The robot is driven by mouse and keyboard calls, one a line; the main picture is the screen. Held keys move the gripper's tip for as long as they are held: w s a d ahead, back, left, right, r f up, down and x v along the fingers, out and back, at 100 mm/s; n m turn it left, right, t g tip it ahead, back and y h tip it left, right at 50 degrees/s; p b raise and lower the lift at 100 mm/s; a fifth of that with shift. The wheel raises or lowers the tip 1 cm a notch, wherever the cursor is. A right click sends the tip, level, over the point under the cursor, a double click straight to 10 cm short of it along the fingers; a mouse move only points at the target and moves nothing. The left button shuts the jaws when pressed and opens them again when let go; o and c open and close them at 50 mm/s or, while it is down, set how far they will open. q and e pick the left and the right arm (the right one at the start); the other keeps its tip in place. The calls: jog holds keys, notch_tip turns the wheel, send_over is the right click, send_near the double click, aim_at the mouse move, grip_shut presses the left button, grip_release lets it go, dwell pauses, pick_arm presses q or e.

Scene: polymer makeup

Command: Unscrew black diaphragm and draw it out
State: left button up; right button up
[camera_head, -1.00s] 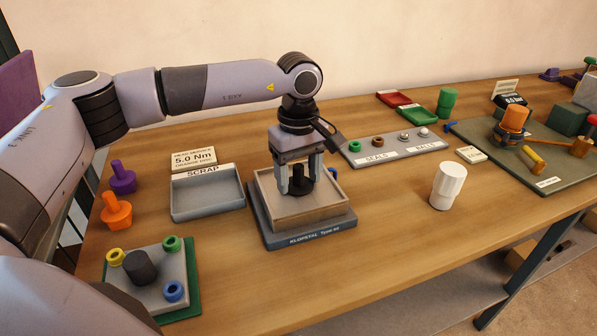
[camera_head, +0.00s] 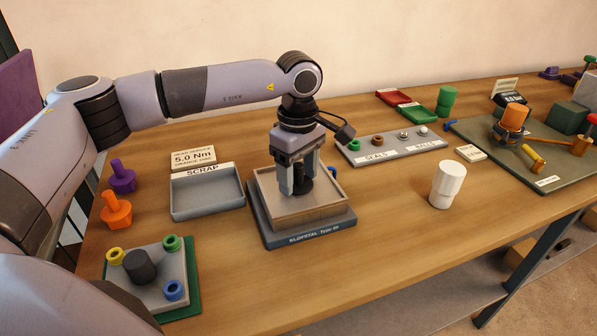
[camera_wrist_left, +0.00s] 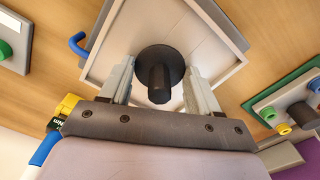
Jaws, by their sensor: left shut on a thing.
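The black diaphragm (camera_head: 304,186) stands upright in the middle of the light block (camera_head: 280,207) on the grey-blue KLOPSTAL base (camera_head: 325,231). In the left wrist view the diaphragm (camera_wrist_left: 162,62) is a round black flange with a narrower stem pointing towards the camera. My left gripper (camera_head: 301,188) points straight down over the block with one finger on each side of the stem, shut on it. The gripper also shows in the left wrist view (camera_wrist_left: 160,76). The flange appears to rest on the block's pale top. My right gripper is out of view.
An empty SCRAP tray (camera_head: 206,196) stands left of the base, with a 5.0 Nm sign (camera_head: 194,158) behind it. A seals and balls strip (camera_head: 392,151) lies behind right. A white cup (camera_head: 447,186) stands to the right. A plate with coloured knobs (camera_head: 154,278) is front left.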

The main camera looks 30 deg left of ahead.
pick_arm(q)
jog(key=shift+n, duration=0.3)
jog(key=shift+n, duration=0.7)
jog(key=shift+n, duration=0.9)
jog(key=shift+n, duration=0.9)
